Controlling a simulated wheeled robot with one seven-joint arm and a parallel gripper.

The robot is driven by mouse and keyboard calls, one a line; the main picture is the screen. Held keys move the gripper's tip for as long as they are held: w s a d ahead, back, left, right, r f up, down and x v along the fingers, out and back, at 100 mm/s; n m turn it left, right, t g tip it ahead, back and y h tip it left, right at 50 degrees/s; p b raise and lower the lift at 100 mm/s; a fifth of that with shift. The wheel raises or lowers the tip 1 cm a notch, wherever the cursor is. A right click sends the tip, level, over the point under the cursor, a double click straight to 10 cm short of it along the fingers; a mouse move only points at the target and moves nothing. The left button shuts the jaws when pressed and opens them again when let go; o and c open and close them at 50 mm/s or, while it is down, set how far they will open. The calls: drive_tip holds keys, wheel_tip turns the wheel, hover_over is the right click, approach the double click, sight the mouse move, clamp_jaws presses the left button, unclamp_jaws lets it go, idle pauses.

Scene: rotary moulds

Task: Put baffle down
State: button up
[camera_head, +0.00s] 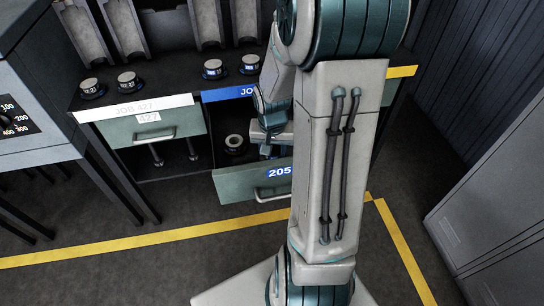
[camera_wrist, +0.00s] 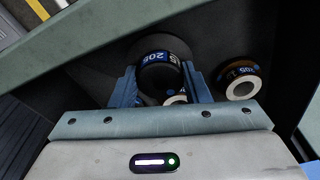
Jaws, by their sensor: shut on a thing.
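My gripper (camera_wrist: 159,68) is shut on the baffle (camera_wrist: 158,76), a dark round piece with a blue band marked 205, held between the blue fingers. In the head view my gripper (camera_head: 268,138) is low over the open drawer (camera_head: 232,187) marked 205, partly hidden by my arm. The baffle cannot be made out there. In the wrist view the held baffle is inside the drawer's walls; whether it touches the floor cannot be told. A pale ring-shaped part (camera_wrist: 176,99) shows partly below it.
Another dark round piece with a pale ring (camera_wrist: 242,84) lies in the drawer right of the held baffle; it also shows in the head view (camera_head: 235,143). A closed drawer marked 427 (camera_head: 155,128) is at left.

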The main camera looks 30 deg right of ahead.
sight(273, 157)
drive_tip(key=shift+f+b, duration=0.45)
drive_tip(key=shift+f, duration=1.25)
drive_tip(key=shift+f, duration=0.1)
drive_tip(key=shift+f, duration=0.15)
drive_tip(key=o, duration=1.2)
drive_tip(key=shift+c, duration=0.2)
drive_tip(key=shift+r, duration=0.2)
drive_tip(key=r+p, duration=0.1)
drive_tip(key=r, duration=0.3)
drive_tip(key=r+p, duration=0.1)
drive_tip(key=r, duration=0.3)
drive_tip(key=s+a+r+p, duration=0.1)
drive_tip(key=r, duration=0.3)
drive_tip(key=shift+s, duration=0.1)
drive_tip(key=s+a+r+n, duration=0.1)
drive_tip(key=a, duration=0.1)
drive_tip(key=s+a+r+n, duration=0.1)
drive_tip(key=s+r, duration=0.1)
drive_tip(key=s+a+r+n, duration=0.1)
drive_tip(key=a, duration=0.1)
drive_tip(key=shift+s+a+r, duration=0.2)
drive_tip(key=shift+a+r, duration=0.1)
drive_tip(key=shift+a, duration=0.05)
drive_tip(key=s+a+r+n, duration=0.2)
drive_tip(key=s+a+n, duration=0.1)
drive_tip(key=s, duration=0.3)
drive_tip(key=shift+s+a+r+n+t+y, duration=0.15)
drive_tip(key=shift+a+r+n+t+y, duration=0.2)
drive_tip(key=shift+a, duration=0.55)
